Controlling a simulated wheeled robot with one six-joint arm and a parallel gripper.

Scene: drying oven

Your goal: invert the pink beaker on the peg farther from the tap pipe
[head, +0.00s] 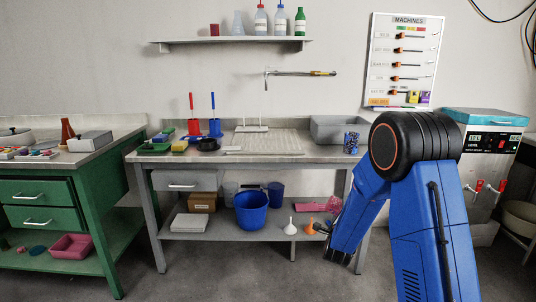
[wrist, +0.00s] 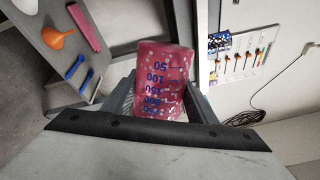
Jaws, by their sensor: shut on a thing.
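The pink beaker (wrist: 162,75) fills the middle of the wrist view, with blue volume marks that read upside down in that picture. My gripper (wrist: 160,92) is shut on it, one grey finger on each side. A white stand with two short upright pegs (head: 251,128) is at the back of the grey table. The tap pipe (head: 302,73) comes from the wall above, its spout bending down near the right peg. Both pegs look bare.
A pale ribbed mat (head: 266,142) lies before the pegs. Blue and red stands (head: 204,128) are to the left; a grey basin (head: 335,128) and a speckled blue cup (head: 351,142) are to the right. A wall shelf (head: 232,41) holds bottles. The lower shelf holds a blue bucket (head: 251,209).

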